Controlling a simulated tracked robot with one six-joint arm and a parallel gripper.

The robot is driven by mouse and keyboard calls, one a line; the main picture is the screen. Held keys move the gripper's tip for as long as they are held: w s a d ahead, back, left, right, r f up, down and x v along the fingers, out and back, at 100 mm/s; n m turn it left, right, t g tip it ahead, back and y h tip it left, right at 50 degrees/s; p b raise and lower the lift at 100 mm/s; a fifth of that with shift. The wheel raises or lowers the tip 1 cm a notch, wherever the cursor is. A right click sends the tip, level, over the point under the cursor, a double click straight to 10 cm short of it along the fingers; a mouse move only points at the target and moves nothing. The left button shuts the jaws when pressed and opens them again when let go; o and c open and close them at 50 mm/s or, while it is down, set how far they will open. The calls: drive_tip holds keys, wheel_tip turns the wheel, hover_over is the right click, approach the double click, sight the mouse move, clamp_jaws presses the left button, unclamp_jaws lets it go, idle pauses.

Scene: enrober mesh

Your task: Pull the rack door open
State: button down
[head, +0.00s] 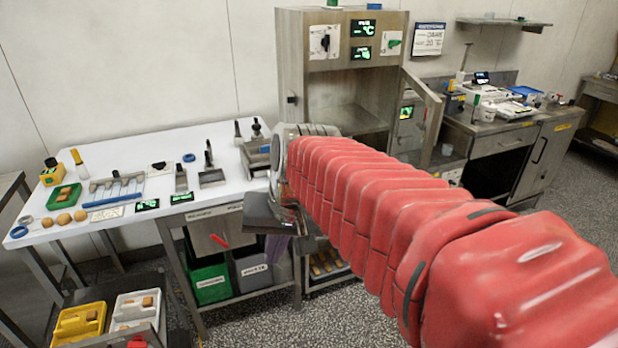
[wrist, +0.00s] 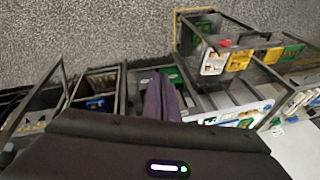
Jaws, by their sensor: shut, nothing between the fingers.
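A metal cabinet (head: 292,55) stands at the back, with a windowed door (head: 418,118) standing partly open on its right side. Below it a low rack (head: 328,268) holds trays of brown pieces; my arm hides much of its front. The rack also shows in the wrist view (wrist: 97,88), with an angled frame (wrist: 63,85) to its left; I cannot tell if that frame is its door. My gripper (head: 276,250) points down in front of the table's right end, left of the rack. Its purple fingers (wrist: 160,98) are shut and empty, apart from any handle.
A white table (head: 150,225) with tools is on the left. Green (head: 208,283) and grey (head: 252,270) bins sit under it. A stand with yellow (head: 80,323) and white (head: 137,310) trays is front left. A steel counter (head: 500,140) is on the right. Speckled floor (head: 270,325) is open in front.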

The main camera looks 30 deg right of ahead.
drive_tip(key=s+a+f+n+t, duration=0.1)
drive_tip(key=s+a+f+n, duration=0.1)
drive_tip(key=s+a+n, duration=0.3)
drive_tip(key=s, duration=0.2)
drive_tip(key=shift+s+a+f+t+h, duration=0.2)
drive_tip(key=shift+s+a+t+h, duration=0.1)
drive_tip(key=shift+s+h, duration=0.1)
